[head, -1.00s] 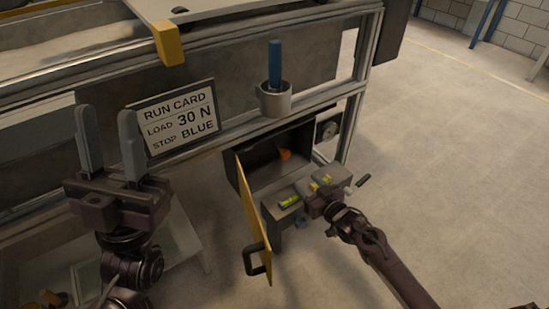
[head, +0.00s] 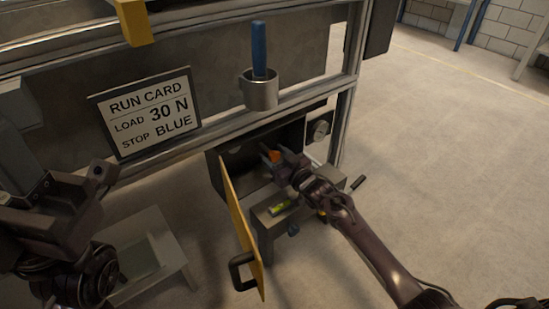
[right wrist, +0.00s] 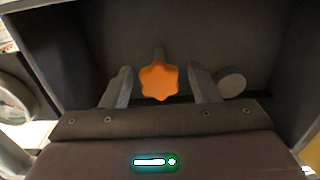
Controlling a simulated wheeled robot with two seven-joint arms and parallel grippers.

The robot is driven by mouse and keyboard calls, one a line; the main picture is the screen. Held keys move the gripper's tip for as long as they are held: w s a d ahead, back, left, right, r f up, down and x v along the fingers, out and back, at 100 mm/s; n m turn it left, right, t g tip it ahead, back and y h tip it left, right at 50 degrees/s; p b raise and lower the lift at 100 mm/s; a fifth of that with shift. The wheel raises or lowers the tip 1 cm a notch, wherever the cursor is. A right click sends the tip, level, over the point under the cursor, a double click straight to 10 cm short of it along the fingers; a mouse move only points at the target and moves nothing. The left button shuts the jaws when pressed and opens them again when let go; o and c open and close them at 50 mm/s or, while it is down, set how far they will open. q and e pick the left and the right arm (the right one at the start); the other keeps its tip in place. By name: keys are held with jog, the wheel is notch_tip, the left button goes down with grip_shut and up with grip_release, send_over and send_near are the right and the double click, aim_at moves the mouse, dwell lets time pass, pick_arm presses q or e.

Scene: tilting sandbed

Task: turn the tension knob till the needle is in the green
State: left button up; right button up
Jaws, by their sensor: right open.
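The orange lobed knob (right wrist: 159,82) sits on a short grey shaft inside a dark open box. It also shows small in the head view (head: 275,156), partly hidden by my right gripper (head: 276,160). In the right wrist view, my right gripper (right wrist: 160,78) is open, with one finger on each side of the knob and gaps between. A round gauge (head: 319,130) is on the panel right of the box; its pale face is cut off at the left edge of the right wrist view (right wrist: 12,103). I cannot read its needle. My left gripper (head: 62,200) is at the far left, fingers unclear.
The box's yellow door (head: 242,228) hangs open, with a black handle. A metal cup (head: 261,91) holds a blue rod. A run card (head: 148,113) reads load 30 N, stop blue.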

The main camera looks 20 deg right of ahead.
jog(key=c, duration=0.9)
